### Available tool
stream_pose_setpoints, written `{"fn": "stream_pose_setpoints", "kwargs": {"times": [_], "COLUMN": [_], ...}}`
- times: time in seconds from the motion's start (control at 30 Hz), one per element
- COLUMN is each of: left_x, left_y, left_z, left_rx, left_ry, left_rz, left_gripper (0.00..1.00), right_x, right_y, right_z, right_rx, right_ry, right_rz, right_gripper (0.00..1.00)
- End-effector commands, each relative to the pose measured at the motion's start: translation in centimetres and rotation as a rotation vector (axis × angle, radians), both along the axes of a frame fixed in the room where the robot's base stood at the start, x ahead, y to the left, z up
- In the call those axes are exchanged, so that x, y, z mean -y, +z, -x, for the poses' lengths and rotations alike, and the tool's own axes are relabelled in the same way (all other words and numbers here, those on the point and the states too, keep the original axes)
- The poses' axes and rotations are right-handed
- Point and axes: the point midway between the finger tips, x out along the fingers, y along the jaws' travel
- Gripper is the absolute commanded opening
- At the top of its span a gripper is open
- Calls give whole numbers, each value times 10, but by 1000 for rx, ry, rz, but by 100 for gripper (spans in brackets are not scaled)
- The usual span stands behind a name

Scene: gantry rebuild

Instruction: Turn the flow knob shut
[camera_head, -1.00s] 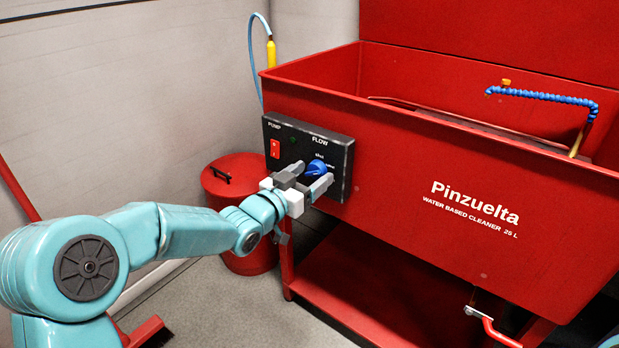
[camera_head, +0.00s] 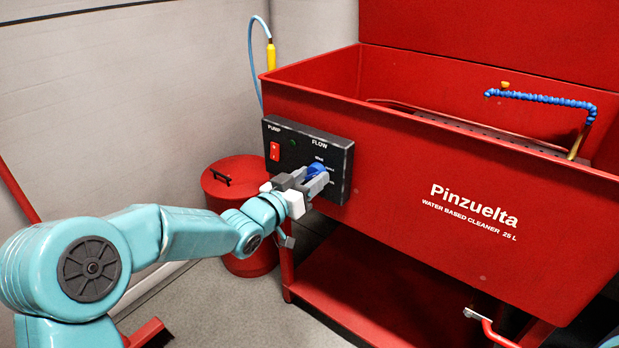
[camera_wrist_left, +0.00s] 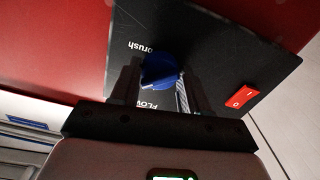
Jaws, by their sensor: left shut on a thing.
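The blue flow knob (camera_head: 317,168) sits on the black control panel (camera_head: 338,158) below the word FLOW. My left gripper (camera_head: 314,180) is at the panel with its fingers shut on the knob, partly hiding it. In the left wrist view the knob (camera_wrist_left: 160,70) shows between the two dark fingers, with panel lettering upside down around it. The knob's exact pointer direction is hard to make out. My right gripper is not in view.
A red pump switch (camera_head: 275,151) is left of the knob on the same panel. The panel is on the front of a red wash basin (camera_head: 430,160). A red lidded bin (camera_head: 235,180) stands behind my left arm. A blue segmented hose (camera_head: 540,97) rises over the basin.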

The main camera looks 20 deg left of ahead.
Motion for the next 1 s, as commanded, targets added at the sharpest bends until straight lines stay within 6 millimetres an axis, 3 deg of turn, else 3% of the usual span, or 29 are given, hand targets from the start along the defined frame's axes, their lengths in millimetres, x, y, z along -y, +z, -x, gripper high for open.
{"fn": "stream_pose_setpoints", "kwargs": {"times": [0.6, 1.0], "left_x": [1, 1], "left_y": [2, 1], "left_z": [1, 1], "left_rx": [-193, -284], "left_ry": [2, 1], "left_rz": [528, 775], "left_gripper": [15, 15], "right_x": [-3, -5], "right_y": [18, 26], "right_z": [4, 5], "right_rx": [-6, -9], "right_ry": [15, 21], "right_rz": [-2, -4], "right_gripper": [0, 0]}}
